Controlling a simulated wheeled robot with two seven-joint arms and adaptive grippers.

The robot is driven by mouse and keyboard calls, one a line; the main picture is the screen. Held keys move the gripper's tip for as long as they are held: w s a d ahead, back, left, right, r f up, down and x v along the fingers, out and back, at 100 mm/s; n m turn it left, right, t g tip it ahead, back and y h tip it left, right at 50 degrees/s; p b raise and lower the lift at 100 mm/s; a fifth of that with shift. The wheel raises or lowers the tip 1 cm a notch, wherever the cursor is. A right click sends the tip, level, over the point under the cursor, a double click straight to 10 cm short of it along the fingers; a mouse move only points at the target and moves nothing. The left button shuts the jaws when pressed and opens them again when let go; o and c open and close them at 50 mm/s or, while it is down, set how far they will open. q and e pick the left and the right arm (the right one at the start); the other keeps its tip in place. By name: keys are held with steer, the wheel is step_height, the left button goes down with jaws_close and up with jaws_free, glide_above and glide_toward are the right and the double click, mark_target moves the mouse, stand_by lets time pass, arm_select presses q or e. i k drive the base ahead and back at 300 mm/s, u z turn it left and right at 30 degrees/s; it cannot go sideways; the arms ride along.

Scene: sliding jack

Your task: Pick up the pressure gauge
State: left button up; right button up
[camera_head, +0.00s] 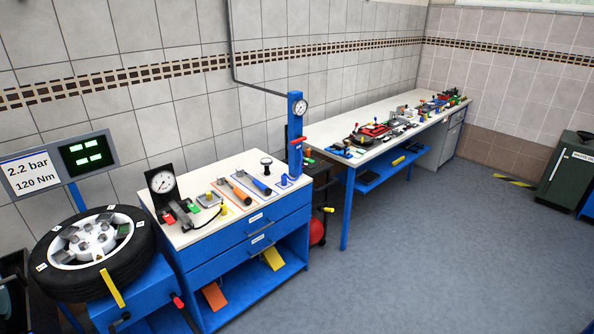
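A white round dial on a black upright plate (162,183) stands at the left end of the white-topped blue workbench (262,215). A second round gauge (300,107) is fixed at the top of a blue post behind the bench's right end. A small dark-topped round item (266,163) stands near the back of the bench; its face is too small to read. I cannot tell for certain which of these is the pressure gauge. Neither of my grippers is in view.
A wheel (92,250) lies on a blue stand at the left, below a sign (60,168) reading 2.2 bar and 120 Nm. Orange-handled (235,191) and blue-handled (254,184) tools lie on the bench. A long cluttered table (345,140) runs along the wall. Floor at right is mostly clear.

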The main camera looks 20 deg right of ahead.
mark_target(266, 162)
steer(key=z, duration=0.5)
steer(key=i, duration=0.9)
steer(key=z, duration=0.45)
steer(key=i, duration=0.85)
steer(key=u, duration=0.15)
